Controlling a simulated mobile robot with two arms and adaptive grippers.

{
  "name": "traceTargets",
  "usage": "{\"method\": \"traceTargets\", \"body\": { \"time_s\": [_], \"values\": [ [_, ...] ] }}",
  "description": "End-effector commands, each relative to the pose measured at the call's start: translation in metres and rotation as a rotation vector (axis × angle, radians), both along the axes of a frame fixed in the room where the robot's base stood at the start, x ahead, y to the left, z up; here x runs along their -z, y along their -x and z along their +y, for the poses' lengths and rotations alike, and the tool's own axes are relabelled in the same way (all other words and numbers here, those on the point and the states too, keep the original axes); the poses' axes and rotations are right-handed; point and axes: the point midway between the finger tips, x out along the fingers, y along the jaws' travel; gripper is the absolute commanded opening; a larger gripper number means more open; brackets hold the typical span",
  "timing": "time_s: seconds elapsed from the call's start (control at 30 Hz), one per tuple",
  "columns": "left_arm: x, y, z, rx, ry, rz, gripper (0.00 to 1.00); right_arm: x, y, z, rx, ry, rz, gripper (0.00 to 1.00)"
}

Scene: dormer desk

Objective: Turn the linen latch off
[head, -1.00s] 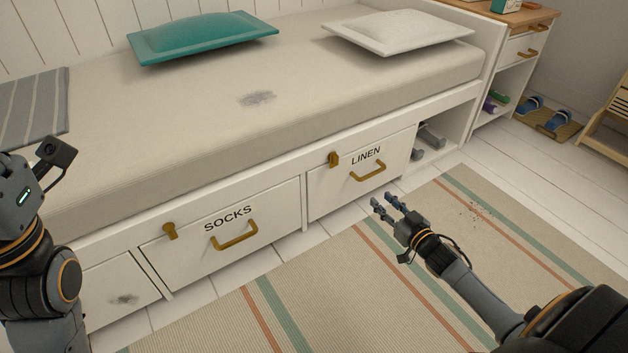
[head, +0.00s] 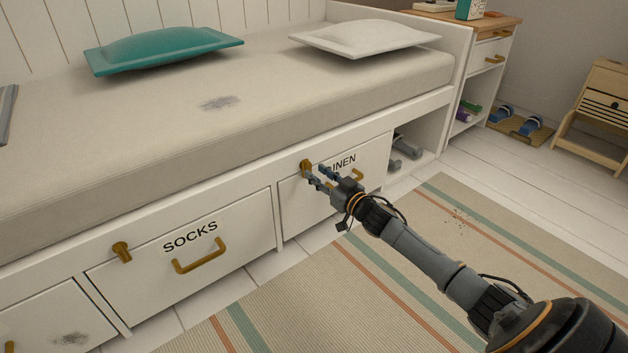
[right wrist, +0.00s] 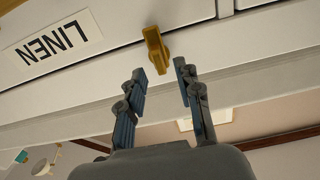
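The brass linen latch (head: 306,168) sits at the top left of the drawer labelled LINEN (head: 292,207), on the bed's front. In the right wrist view the latch (right wrist: 155,50) shows just beyond my fingertips, roughly between them. My right gripper (head: 319,175) is open, with its fingertips close to the latch; the wrist view shows the open fingers (right wrist: 163,72) with nothing between them. I cannot tell whether a finger touches the latch. The right gripper hides part of the LINEN label and the drawer's handle (head: 357,175). My left gripper is not in view.
The SOCKS drawer (head: 240,249) with its own brass latch (head: 121,252) is to the left. A striped rug (head: 300,300) lies on the floor in front. An open cubby with grey dumbbells (head: 405,148) is right of the linen drawer. Pillows lie on the bed above.

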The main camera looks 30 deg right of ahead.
Motion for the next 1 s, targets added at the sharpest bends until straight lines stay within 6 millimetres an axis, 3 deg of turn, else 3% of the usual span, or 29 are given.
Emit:
{"method": "traceTargets", "body": {
  "time_s": [0.2,0.57,0.73,1.0],
  "values": [
    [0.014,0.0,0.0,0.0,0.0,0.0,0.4,0.001,-0.02,0.001,0.001,0.001,0.001,0.34],
    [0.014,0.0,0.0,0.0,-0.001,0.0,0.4,0.0,-0.024,0.002,0.0,0.001,0.002,0.34],
    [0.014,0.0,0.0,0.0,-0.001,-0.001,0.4,0.0,-0.024,0.002,0.0,0.001,0.002,0.01],
    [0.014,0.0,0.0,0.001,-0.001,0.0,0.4,0.0,-0.023,0.002,0.0,0.004,0.002,0.0]
  ]
}}
